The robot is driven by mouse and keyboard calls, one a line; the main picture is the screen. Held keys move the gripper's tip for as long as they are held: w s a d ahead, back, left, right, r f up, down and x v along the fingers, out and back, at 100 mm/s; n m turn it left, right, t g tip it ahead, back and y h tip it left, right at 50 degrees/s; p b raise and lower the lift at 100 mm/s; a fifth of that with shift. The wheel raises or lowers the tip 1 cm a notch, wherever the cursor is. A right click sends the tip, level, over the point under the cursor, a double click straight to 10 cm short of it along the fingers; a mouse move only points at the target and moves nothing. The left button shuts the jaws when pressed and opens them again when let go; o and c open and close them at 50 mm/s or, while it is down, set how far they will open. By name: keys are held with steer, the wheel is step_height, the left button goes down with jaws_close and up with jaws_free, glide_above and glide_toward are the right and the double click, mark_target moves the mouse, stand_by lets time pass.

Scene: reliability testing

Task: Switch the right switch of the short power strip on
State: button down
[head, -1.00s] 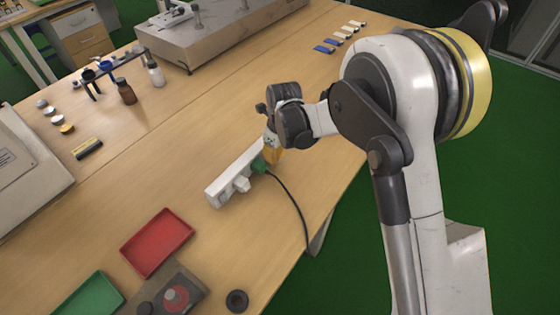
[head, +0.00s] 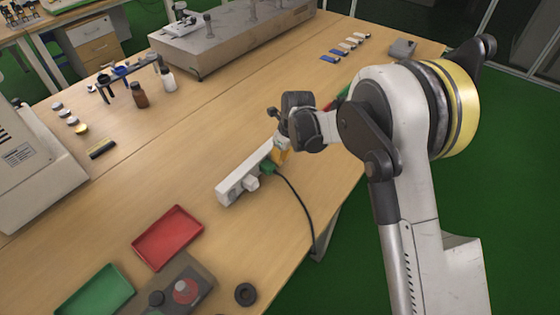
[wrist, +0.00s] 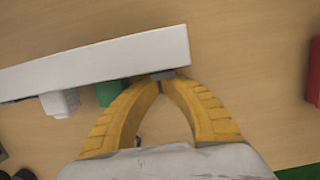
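The short white power strip (head: 240,178) lies on the wooden table in the head view, with a white plug and a green plug (head: 268,168) on its near side. In the wrist view the strip (wrist: 90,62) runs from the left to the upper middle, with the white plug (wrist: 60,103) and the green plug (wrist: 110,93) beside it. My gripper (wrist: 162,80) has yellow fingers with their tips together at the strip's right end, by a small grey part. It also shows at the strip's far end in the head view (head: 278,150). The switches' faces are not visible.
A black cord (head: 304,205) runs from the green plug over the table's right edge. A red tray (head: 168,238), a green tray (head: 95,292) and an emergency-stop box lie nearer. A red object (wrist: 314,72) is right of my gripper in the wrist view.

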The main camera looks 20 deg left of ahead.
steer(key=shift+r, duration=0.15)
steer(key=shift+r+p, duration=0.45)
steer(key=shift+r, duration=0.25)
steer(key=shift+d, duration=0.1)
